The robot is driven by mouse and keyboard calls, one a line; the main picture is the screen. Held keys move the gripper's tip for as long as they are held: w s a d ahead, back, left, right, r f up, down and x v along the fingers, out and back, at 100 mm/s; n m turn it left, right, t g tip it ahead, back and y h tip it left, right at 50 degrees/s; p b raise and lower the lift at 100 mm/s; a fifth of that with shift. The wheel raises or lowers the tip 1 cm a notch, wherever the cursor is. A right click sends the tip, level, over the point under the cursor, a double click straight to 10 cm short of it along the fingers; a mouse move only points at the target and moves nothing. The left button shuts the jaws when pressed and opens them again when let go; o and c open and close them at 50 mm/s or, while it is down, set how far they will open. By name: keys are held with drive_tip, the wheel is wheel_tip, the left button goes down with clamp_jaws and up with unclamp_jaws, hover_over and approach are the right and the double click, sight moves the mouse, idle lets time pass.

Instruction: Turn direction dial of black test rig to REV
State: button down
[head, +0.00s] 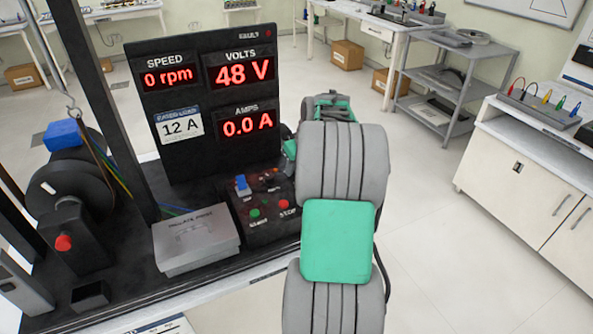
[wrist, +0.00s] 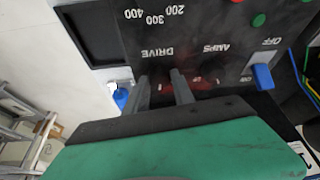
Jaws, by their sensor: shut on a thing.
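The black test rig (head: 215,100) stands at the left in the head view, with its control panel (head: 262,205) low at the front. In the wrist view the panel (wrist: 215,45) appears upside down, with a DRIVE label near my fingers. My gripper (wrist: 163,84) has its two fingers at the panel below that label, closed on the small dark direction dial between them. The fingers hide most of the dial, so I cannot read its setting. In the head view my arm covers the right part of the panel.
A blue switch lever (wrist: 263,76) beside OFF and ON labels is near my fingers. Green (head: 254,213) and red (head: 284,204) buttons sit on the panel. A grey box (head: 197,240) stands left of it. The floor at right is clear.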

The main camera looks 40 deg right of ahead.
drive_tip(key=m+h, duration=0.1)
drive_tip(key=m, duration=0.1)
drive_tip(key=m+b, duration=0.1)
drive_tip(key=m, duration=0.1)
drive_tip(key=shift+w+a+m+g+h, duration=0.1)
drive_tip(key=shift+a+m+g+h, duration=0.05)
drive_tip(key=shift+m+g+h, duration=0.2)
idle(0.4)
drive_tip(key=c, duration=1.1)
unclamp_jaws()
drive_tip(key=v, duration=0.7)
drive_tip(key=shift+a+r, duration=0.1)
drive_tip(key=shift+r, duration=0.25)
